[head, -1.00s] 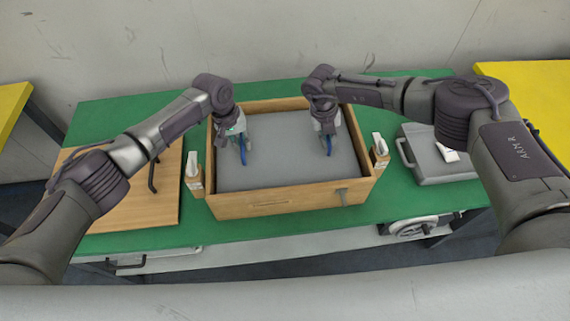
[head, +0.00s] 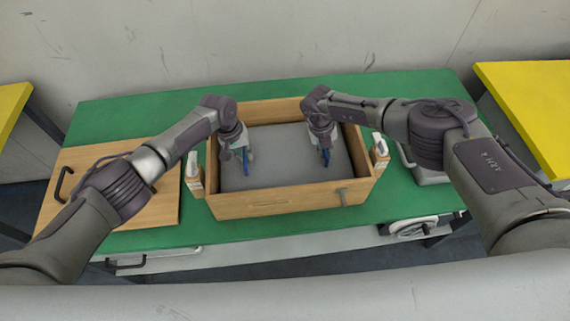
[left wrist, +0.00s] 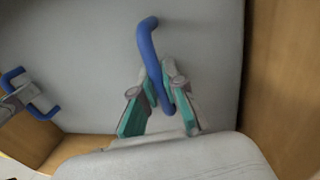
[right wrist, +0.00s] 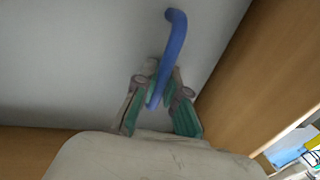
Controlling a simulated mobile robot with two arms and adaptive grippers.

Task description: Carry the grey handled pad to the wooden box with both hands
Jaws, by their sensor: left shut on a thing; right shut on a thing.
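The grey pad (head: 283,172) lies flat within the walls of the wooden box (head: 290,203), below its rim. I cannot tell whether it touches the bottom. My left gripper (head: 245,162) is shut on the pad's left blue handle, which shows in the left wrist view (left wrist: 150,50). My right gripper (head: 325,155) is shut on the right blue handle, seen in the right wrist view (right wrist: 173,40). The box walls show beside the pad in both wrist views.
The box stands on a green table (head: 120,115). A wooden board with black handles (head: 85,170) lies to its left. Small bottle-like items (head: 193,172) (head: 379,152) stand beside the box. A grey case (head: 428,176) at right is mostly behind my right arm. Yellow tables (head: 530,95) flank the table.

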